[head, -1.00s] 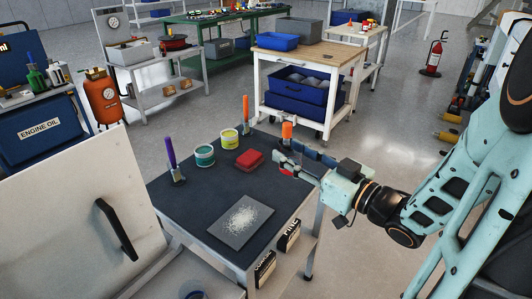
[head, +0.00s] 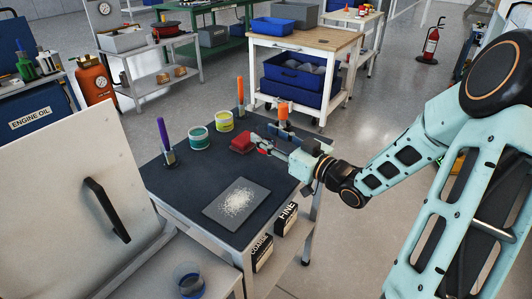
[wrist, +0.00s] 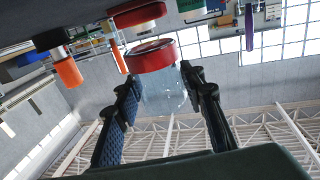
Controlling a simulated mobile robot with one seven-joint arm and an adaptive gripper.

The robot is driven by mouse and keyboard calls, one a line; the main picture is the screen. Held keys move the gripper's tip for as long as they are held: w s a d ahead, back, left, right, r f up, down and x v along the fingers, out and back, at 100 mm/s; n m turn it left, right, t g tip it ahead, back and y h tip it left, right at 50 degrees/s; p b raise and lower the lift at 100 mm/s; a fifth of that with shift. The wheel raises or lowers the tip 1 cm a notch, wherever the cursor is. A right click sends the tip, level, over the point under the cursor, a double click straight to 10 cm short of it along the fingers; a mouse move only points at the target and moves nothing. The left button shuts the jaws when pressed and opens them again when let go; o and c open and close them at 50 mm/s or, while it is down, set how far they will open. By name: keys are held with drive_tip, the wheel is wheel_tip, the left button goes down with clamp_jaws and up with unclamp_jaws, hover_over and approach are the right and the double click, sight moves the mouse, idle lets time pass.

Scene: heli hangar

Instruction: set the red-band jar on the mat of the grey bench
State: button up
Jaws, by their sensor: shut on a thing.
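My gripper (head: 262,146) is shut on a clear jar with a red band (wrist: 151,56). In the wrist view the jar's glass body (wrist: 165,92) sits between the two dark fingers. In the head view the jar is small and mostly hidden, with a bit of red (head: 264,151) at the fingers. The gap between jar and bench top is unclear.
A purple-handled tool (head: 164,135), a teal tin (head: 198,138), a yellow tin (head: 225,121) and orange-handled tools (head: 240,92) (head: 283,112) stand along the back. A white panel (head: 75,205) rises at left. A blue-banded jar (head: 190,282) is at bottom. The bench middle is clear.

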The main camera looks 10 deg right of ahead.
drive_tip(key=shift+w+f, duration=0.35)
drive_tip(key=shift+f, duration=0.05)
drive_tip(key=shift+w+a+f+b, duration=0.15)
drive_tip(key=shift+f+b, duration=0.4)
drive_tip(key=shift+f, duration=0.4)
drive_tip(key=shift+w+f+b, duration=0.15)
drive_tip(key=shift+f+b, duration=0.35)
drive_tip(key=shift+f, duration=0.4)
drive_tip(key=shift+f, duration=0.3)
drive_tip(key=o, duration=1.3)
drive_tip(key=shift+r, duration=0.1)
